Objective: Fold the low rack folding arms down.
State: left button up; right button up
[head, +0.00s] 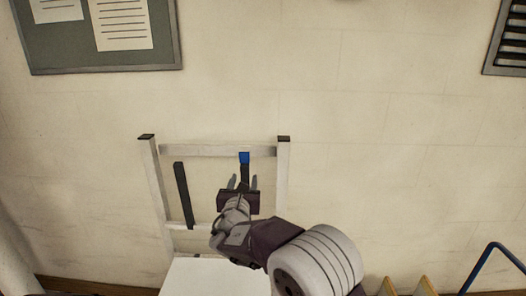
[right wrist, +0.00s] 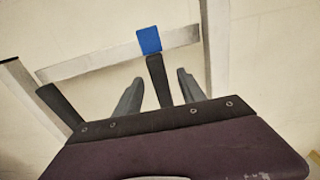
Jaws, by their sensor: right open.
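The low rack (head: 283,190) is a pale upright frame against the wall, with two posts and a crossbar. A plain dark folding arm (head: 184,195) is on its left side and shows in part in the right wrist view (right wrist: 62,107). A second dark folding arm (right wrist: 158,80) with a blue end (head: 244,157) is on the right side, blue end up at the crossbar. My right gripper (head: 243,182) is open, its fingers on either side of this second arm, below the blue end; gaps show in the right wrist view (right wrist: 160,77). The arm's lower part is hidden by my gripper.
A notice board (head: 105,58) hangs on the wall at upper left and a vent grille (head: 508,45) at upper right. Tan wooden edges (head: 386,287) and a blue bent tube (head: 482,262) stand at lower right. The wall right of the rack is clear.

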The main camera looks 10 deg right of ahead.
aim_at(246, 166)
jog(key=shift+a+r, duration=0.3)
jog(key=shift+w+d+r+p, duration=0.2)
jog(key=shift+w+d+p, duration=0.05)
jog(key=shift+w+p, duration=0.3)
jog(key=shift+w+d+r+p, duration=0.2)
jog(key=shift+w+d+p, duration=0.05)
jog(key=shift+w+p, duration=0.25)
jog(key=p+x, duration=0.1)
jog(key=x, duration=0.1)
jog(key=p+x, duration=0.1)
jog(key=x, duration=0.1)
jog(key=p+x, duration=0.1)
jog(key=x, duration=0.1)
jog(key=shift+w+a+f, duration=0.15)
jog(key=shift+w+f, duration=0.2)
jog(key=shift+s, duration=0.15)
jog(key=shift+c, duration=0.4)
grip_shut()
jog(key=shift+f, duration=0.1)
